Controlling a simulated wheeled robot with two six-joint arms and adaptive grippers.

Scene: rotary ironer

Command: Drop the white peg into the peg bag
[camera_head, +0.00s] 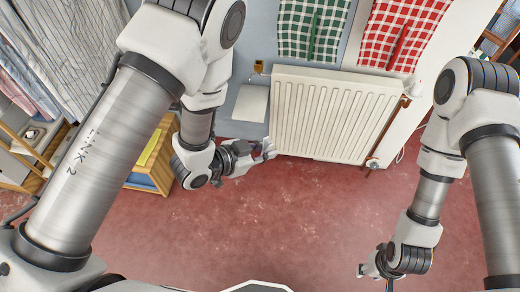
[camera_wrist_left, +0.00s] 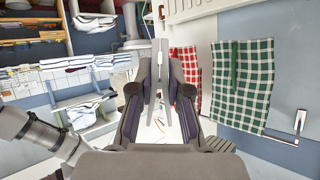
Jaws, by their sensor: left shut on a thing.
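My left gripper (camera_head: 258,152) is shut on the white peg (camera_head: 268,148), held in the air in front of the radiator in the head view. In the left wrist view the peg (camera_wrist_left: 160,72) is a long, pale, two-legged piece. It stands between the dark fingers of my left gripper (camera_wrist_left: 161,92). My right gripper (camera_head: 374,272) is low at the right of the head view, apart from the peg. Its fingers are small and partly hidden, so its opening is unclear. I cannot make out the peg bag in either view.
A white radiator (camera_head: 333,113) stands against the wall. A green checked cloth (camera_head: 311,28) and a red checked cloth (camera_head: 403,32) hang above it. A wooden and blue unit (camera_head: 143,180) stands behind my left arm. The red floor (camera_head: 300,215) between my arms is clear.

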